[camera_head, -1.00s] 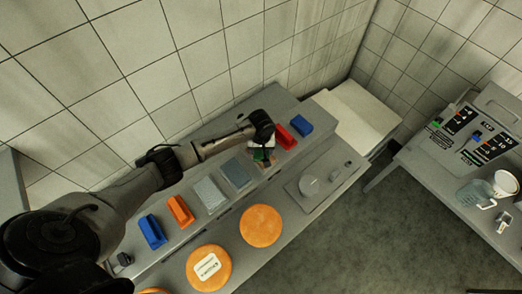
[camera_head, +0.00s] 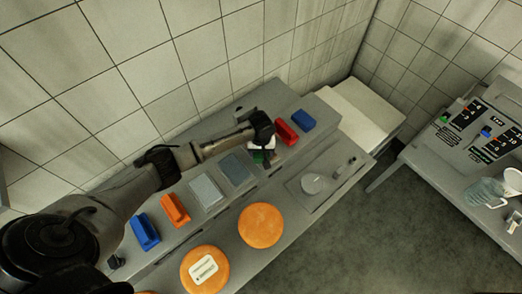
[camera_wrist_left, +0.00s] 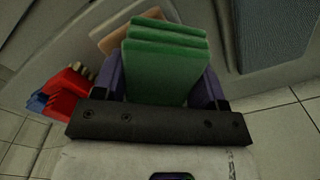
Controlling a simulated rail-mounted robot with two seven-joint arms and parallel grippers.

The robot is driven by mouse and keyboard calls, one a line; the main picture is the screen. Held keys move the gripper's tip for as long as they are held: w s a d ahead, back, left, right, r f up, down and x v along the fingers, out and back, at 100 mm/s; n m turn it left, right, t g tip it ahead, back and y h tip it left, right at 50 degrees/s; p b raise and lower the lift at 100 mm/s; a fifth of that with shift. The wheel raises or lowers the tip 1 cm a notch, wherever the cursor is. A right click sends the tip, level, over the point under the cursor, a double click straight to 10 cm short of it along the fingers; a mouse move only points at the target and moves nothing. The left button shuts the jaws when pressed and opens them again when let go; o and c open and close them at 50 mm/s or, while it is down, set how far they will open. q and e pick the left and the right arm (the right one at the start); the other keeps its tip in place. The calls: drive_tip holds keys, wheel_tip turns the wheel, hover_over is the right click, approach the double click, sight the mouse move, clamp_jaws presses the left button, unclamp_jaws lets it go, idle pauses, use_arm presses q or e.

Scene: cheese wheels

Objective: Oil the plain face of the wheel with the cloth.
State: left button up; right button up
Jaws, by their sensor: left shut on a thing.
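My left gripper (camera_wrist_left: 165,88) is shut on a green layered pad, apparently folded cloth (camera_wrist_left: 165,60), which stands out between its fingers in the left wrist view. In the head view my left gripper (camera_head: 262,150) is over the back shelf, and a bit of green shows under it. An orange cheese wheel with a bare top (camera_head: 261,226) lies on the front of the bench, apart from the gripper. A second orange wheel (camera_head: 188,270) carries a white label. My right gripper is out of view.
On the shelf lie blue (camera_head: 145,232) and orange (camera_head: 175,209) brushes or blocks, two grey squares (camera_head: 206,191), (camera_head: 236,169), and red (camera_head: 286,132) and blue (camera_head: 303,120) blocks. A grey tray (camera_head: 335,163) holds a disc. A side table (camera_head: 440,166) has a jug (camera_head: 480,193).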

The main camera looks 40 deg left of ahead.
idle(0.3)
use_arm(q)
drive_tip(key=shift+f, duration=0.5)
idle(0.6)
idle(0.4)
idle(0.9)
drive_tip(key=shift+f, duration=0.15)
idle(1.0)
drive_tip(key=shift+p, duration=0.4)
